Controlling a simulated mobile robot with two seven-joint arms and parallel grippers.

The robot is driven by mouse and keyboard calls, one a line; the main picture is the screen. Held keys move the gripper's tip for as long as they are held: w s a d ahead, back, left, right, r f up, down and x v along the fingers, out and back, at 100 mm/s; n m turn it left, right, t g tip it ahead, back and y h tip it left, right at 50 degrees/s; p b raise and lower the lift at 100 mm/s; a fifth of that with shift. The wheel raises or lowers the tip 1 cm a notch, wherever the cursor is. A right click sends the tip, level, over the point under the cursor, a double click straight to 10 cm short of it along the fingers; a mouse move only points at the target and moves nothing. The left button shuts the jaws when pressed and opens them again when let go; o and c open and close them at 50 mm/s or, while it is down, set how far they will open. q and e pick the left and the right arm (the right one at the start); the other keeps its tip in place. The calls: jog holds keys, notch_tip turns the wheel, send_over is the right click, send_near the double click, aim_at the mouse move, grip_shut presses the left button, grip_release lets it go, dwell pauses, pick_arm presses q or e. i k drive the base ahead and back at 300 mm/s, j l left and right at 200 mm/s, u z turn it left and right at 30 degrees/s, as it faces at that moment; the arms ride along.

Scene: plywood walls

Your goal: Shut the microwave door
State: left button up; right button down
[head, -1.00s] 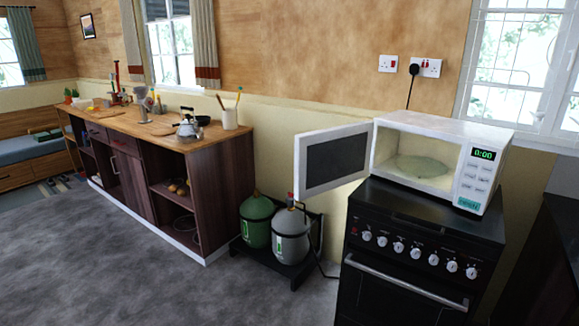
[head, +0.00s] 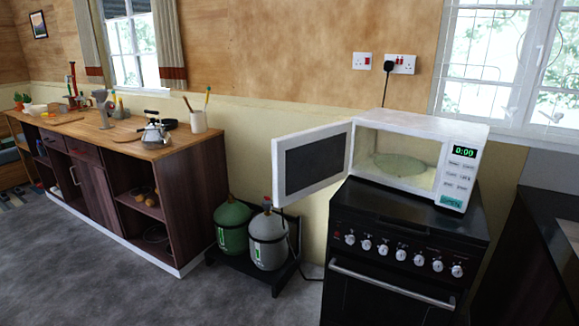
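The white microwave (head: 425,122) stands on top of the black stove, with its front turned toward me. Its door (head: 312,161) is hinged on the left side and stands wide open, swung out to the left past the stove's edge. The lit inside shows a round glass plate (head: 398,163). The display on the right panel reads 0:00, with an open button below the keys. Neither of my grippers shows in the head view.
The black stove (head: 392,262) has a row of knobs and a front handle. A wooden counter (head: 125,150) with items is at left. The grey floor in front is clear.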

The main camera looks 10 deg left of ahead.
aim_at(306, 162)
jog(key=i+j+z, duration=0.1)
jog(key=j, duration=0.2)
jog(key=i+j+z, duration=0.1)
jog(key=j, duration=0.25)
jog(key=i+j+z, duration=0.15)
jog(key=j, duration=0.2)
jog(key=i+j+z, duration=0.1)
jog(key=j, duration=0.25)
jog(key=i+j+z, duration=0.1)
jog(key=j, duration=0.3)
jog(key=i+j, duration=0.1)
jog(key=j, duration=0.35)
jog(key=i+j, duration=0.15)
jog(key=j, duration=0.25)
jog(key=i+j, duration=0.1)
jog(key=j, duration=0.35)
jog(key=i+j, duration=0.15)
jog(key=j, duration=0.25)
jog(key=i+j, duration=0.1)
jog(key=j, duration=0.35)
jog(key=i+j, duration=0.15)
jog(key=j, duration=0.25)
jog(key=z, duration=0.05)
